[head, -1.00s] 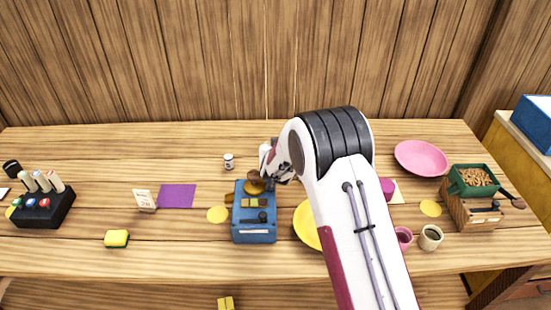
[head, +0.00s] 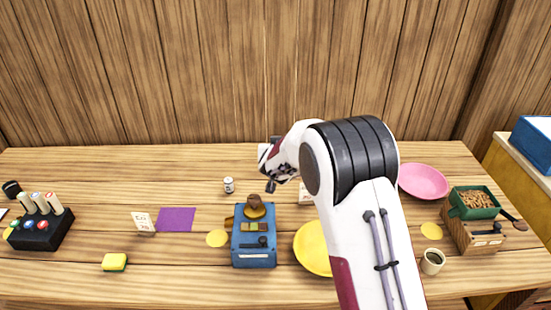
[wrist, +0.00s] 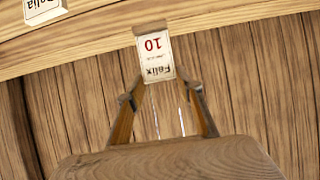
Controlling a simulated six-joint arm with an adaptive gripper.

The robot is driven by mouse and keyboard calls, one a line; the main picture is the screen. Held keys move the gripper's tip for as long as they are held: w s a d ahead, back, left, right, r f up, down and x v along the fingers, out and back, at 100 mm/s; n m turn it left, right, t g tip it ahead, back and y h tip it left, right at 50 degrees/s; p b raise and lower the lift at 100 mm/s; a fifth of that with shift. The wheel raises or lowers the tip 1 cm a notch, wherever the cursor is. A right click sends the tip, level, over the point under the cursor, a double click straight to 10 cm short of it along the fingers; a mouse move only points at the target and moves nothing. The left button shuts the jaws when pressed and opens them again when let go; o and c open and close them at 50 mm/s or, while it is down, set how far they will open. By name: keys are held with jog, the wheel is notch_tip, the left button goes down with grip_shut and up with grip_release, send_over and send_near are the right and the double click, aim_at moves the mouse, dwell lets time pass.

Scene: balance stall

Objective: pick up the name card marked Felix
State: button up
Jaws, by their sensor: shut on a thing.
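The name card marked Felix (wrist: 157,58), white with a red 10, shows upside down in the middle of the wrist view. A thin brown strip edges its upper end there. My gripper (wrist: 161,77) has its two fingertips at the card's side edges and is shut on it. The card stands out against the plank wall, close to the table's edge line. In the head view my gripper (head: 271,186) is behind the blue scale, and I cannot make out the Felix card there. Another card, seemingly marked Delia (wrist: 42,8), is cut off at the upper left.
The blue scale (head: 254,250) carries a brown knobbed piece (head: 254,201). A small white jar (head: 228,185) stands to its left. The yellow plate (head: 310,250) lies right of the scale. A wood-grained surface fills the wrist view's bottom.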

jog(key=shift+r, duration=0.75)
